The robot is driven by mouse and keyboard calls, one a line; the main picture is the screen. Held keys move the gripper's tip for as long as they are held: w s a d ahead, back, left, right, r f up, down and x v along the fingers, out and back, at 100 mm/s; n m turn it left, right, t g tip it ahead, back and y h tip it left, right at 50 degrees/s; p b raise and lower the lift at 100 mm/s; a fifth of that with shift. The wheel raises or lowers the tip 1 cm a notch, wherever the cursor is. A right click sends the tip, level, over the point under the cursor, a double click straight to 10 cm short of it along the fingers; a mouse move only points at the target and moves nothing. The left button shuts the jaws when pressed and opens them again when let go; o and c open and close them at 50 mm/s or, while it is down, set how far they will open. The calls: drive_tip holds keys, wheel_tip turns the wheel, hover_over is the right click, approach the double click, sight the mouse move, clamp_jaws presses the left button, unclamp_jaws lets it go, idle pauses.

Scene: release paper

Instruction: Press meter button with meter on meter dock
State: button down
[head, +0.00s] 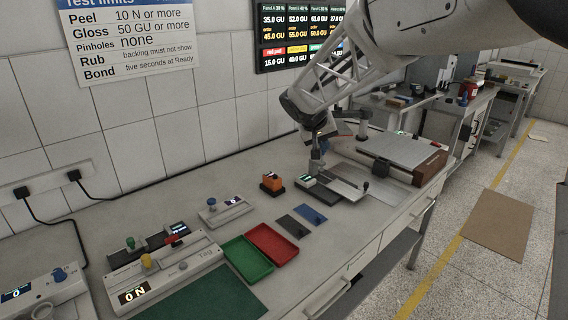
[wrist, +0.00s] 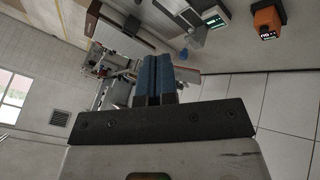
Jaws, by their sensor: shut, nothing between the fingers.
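A small orange block-shaped device, which looks like the meter (head: 272,180), sits on a dark base that may be the meter dock (head: 276,190). The wrist view shows the orange device (wrist: 267,17) at the top right, with red characters on a black display. I cannot make out its button. My gripper (head: 316,170) points down just right of the orange device, above a small unit with a lit greenish display (head: 306,180). The blue fingers (wrist: 154,80) are shut together with nothing between them, apart from the orange device.
A flat grey plate machine (head: 402,150) stands right of my gripper. Blue (head: 310,214) and dark (head: 294,225) flat pieces lie in front. Red (head: 272,243) and green (head: 247,258) trays, a white display unit (head: 224,209) and a tester (head: 170,270) stand left. The tiled wall is behind.

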drive_tip(key=w+a+f+t, duration=0.1)
drive_tip(key=w+a+f, duration=0.4)
drive_tip(key=w+a, duration=0.45)
drive_tip(key=n+t, duration=0.1)
drive_tip(key=t, duration=0.1)
hover_over(274, 175)
wheel_tip(274, 175, down, 6)
drive_tip(key=shift+a+h, duration=0.1)
drive_tip(key=shift+h, duration=0.2)
drive_tip(key=shift+f, duration=0.1)
drive_tip(key=shift+f, duration=4.25)
drive_tip(key=shift+f, duration=1)
drive_tip(key=shift+r, duration=0.95)
